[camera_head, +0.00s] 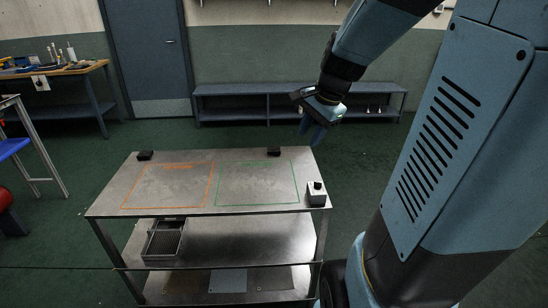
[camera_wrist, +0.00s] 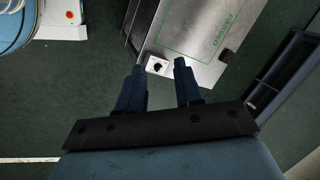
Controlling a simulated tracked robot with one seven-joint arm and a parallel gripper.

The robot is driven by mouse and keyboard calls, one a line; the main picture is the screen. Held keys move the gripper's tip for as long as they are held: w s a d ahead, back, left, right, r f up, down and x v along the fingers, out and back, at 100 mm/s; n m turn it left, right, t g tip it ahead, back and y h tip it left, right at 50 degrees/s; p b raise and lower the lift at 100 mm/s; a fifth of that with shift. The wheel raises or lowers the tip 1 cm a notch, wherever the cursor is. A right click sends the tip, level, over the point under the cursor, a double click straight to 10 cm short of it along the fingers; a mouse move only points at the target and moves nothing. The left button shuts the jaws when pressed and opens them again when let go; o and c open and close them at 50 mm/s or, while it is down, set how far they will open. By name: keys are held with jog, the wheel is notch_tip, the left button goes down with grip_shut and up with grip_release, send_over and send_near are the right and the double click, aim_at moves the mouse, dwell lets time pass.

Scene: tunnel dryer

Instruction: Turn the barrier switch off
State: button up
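The barrier switch appears to be the small white box with a black knob on top (camera_head: 317,196), at the right front corner of the metal cart's top (camera_head: 200,209). In the wrist view, the white switch box (camera_wrist: 153,64) shows beyond and between my fingertips, with its dark knob facing up. The knob's exact setting is too small to tell. My gripper (camera_head: 311,130) is in the air above and behind the cart's right end, pointing down. In the wrist view my gripper (camera_wrist: 159,68) has its two fingers apart with nothing between them, clear of the switch.
The cart top has an orange outline (camera_head: 168,186) and a green outline (camera_head: 257,183), both empty. Small black blocks (camera_head: 145,155) (camera_head: 273,152) sit at its back edge. A tray (camera_head: 163,240) is on the lower shelf. A low bench (camera_head: 240,105) stands along the wall.

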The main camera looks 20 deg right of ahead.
jog(key=w+d+f+m, duration=0.4)
jog(key=d+f+m, duration=0.1)
jog(key=d+m, duration=0.1)
jog(key=m+y, duration=0.1)
jog(key=m, duration=0.7)
send_near(318, 185)
jog(key=x, duration=0.8)
jog(key=shift+w+d, duration=0.1)
jog(key=shift+w, duration=0.25)
jog(key=shift+r, duration=0.1)
grip_shut()
